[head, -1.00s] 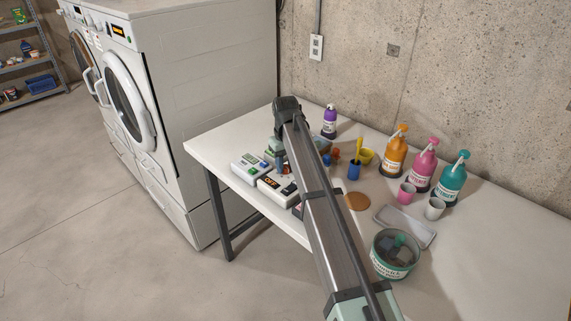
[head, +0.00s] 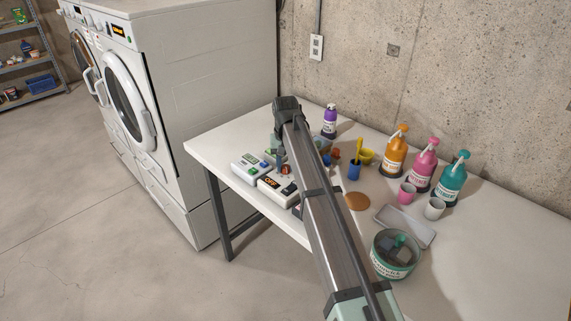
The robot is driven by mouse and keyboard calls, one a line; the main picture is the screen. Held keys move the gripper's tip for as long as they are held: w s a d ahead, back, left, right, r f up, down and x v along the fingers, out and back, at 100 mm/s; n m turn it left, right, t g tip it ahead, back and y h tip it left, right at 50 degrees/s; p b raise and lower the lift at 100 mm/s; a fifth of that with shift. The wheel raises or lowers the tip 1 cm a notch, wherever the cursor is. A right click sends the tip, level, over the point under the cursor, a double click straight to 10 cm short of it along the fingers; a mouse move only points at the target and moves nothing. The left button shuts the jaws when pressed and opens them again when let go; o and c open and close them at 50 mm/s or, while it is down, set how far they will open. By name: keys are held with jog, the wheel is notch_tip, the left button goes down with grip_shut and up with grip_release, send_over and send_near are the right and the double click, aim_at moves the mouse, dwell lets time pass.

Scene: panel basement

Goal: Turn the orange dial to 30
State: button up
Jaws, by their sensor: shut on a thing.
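The orange dial (head: 286,170) is a small orange-red knob on a white control box (head: 266,189) near the table's left front edge. The box has a dark display with orange characters that seem to read OFF. My gripper (head: 282,163) points down at the dial from above, behind my arm's dark wrist. It is shut on the dial, though the fingertips are small and partly hidden. The dial's pointer and scale are too small to read.
A second white box (head: 244,164) with green and blue parts sits close on the left. A washer (head: 140,110) stands left of the table.

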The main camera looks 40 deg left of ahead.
aim_at(286, 167)
jog(key=o, duration=0.8)
jog(key=shift+c, duration=0.2)
notch_tip(286, 167, up, 14)
jog(key=shift+f, duration=0.1)
dwell(0.6)
